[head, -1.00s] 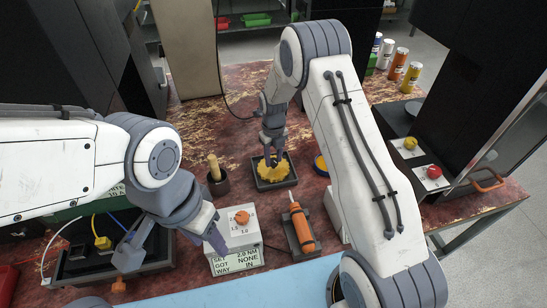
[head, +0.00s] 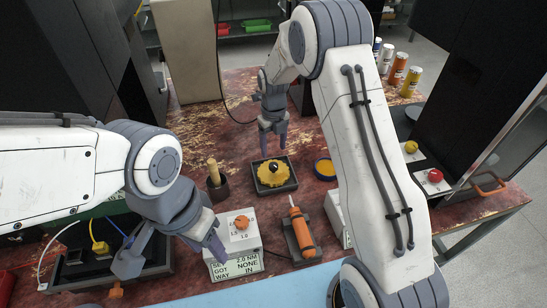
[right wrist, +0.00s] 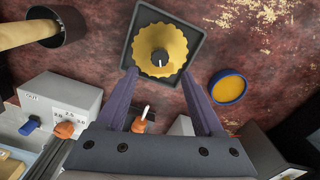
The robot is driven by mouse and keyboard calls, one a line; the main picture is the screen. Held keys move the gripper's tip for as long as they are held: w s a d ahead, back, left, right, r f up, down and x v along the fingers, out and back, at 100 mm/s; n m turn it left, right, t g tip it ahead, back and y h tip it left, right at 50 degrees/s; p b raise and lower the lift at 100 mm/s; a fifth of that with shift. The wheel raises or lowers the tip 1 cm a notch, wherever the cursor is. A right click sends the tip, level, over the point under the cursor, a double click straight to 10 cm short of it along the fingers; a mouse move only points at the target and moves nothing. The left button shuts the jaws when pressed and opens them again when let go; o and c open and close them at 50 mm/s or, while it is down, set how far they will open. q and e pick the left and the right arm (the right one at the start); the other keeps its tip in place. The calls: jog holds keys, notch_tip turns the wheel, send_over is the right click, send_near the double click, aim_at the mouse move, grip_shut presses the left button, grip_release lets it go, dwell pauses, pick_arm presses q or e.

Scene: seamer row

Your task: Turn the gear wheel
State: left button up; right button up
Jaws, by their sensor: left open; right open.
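The yellow gear wheel (head: 271,174) sits in a dark square tray (head: 288,186) in the middle of the table. A dark knob with a pale mark stands at its centre (right wrist: 159,58). My right gripper (head: 273,147) is open and empty, above and behind the gear in the head view, apart from it. In the right wrist view its two fingers (right wrist: 160,82) are spread wide and the gear shows beyond them. My left gripper (head: 172,258) is at the left front, beside the white setting box (head: 235,238), away from the gear; its fingertips are partly unclear.
An orange-handled tool (head: 301,232) lies in a holder right of the setting box, which has an orange knob. A dark cup (head: 218,188) with a wooden handle stands left of the gear. A yellow disc with blue rim (head: 325,168) lies right. Red and yellow buttons sit further right.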

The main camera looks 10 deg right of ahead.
aim_at(273, 165)
jog(key=shift+r, duration=1.65)
notch_tip(273, 165, down, 11)
jog(key=m+p, duration=0.1)
jog(key=m, duration=3.5)
jog(key=shift+r, duration=0.15)
